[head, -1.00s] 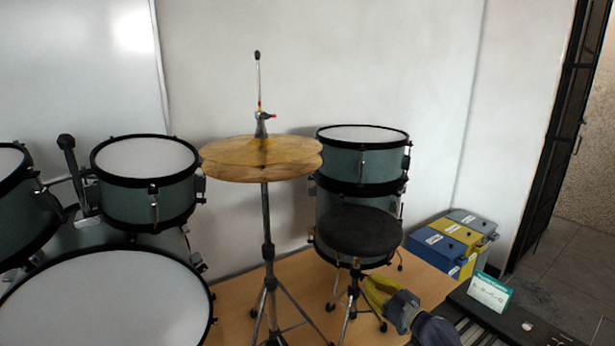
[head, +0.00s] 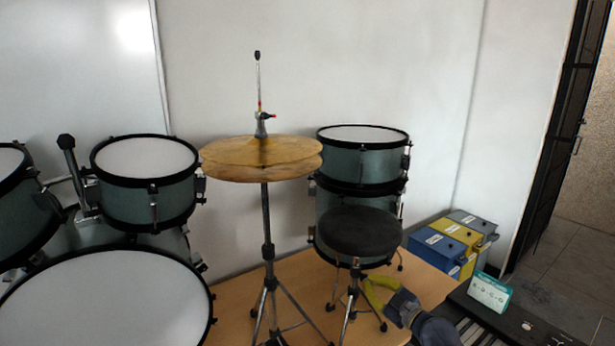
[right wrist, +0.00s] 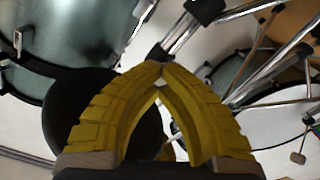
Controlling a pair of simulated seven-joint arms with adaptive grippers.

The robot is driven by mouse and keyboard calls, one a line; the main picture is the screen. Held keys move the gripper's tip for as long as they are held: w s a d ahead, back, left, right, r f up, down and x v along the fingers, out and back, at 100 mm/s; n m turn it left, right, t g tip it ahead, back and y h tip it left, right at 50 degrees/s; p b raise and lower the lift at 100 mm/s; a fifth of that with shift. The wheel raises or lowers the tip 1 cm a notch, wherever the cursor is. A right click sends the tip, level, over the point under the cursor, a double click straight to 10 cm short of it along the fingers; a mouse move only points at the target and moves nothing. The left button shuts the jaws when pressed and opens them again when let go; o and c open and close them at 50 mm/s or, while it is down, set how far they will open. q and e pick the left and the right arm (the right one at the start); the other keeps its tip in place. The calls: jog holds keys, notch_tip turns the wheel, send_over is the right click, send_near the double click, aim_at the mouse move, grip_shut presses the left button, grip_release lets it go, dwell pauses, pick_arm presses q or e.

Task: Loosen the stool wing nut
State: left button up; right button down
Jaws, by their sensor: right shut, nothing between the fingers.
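The stool has a round black seat (head: 360,232) on a chrome tripod and stands at the right end of the wooden platform. Its seat also shows as a dark disc (right wrist: 90,120) in the right wrist view, partly behind the fingers. My right gripper (head: 364,286) has yellow fingers and is beside the stool's stem, below the seat. In the right wrist view its fingertips (right wrist: 158,74) meet in front of a chrome tube with a black collar, with nothing between them. I cannot make out the wing nut itself. My left gripper is not in view.
The hi-hat stand with brass cymbals (head: 262,160) is left of the stool. Drums (head: 362,152) stand close behind it. Blue, yellow and grey boxes (head: 452,240) and a small green-and-white box (head: 490,292) are at the right. The stool's splayed legs leave little room.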

jog(key=shift+n, duration=1.6)
jog(key=c, duration=0.8)
grip_release()
jog(key=shift+c, duration=0.2)
jog(key=shift+v, duration=3)
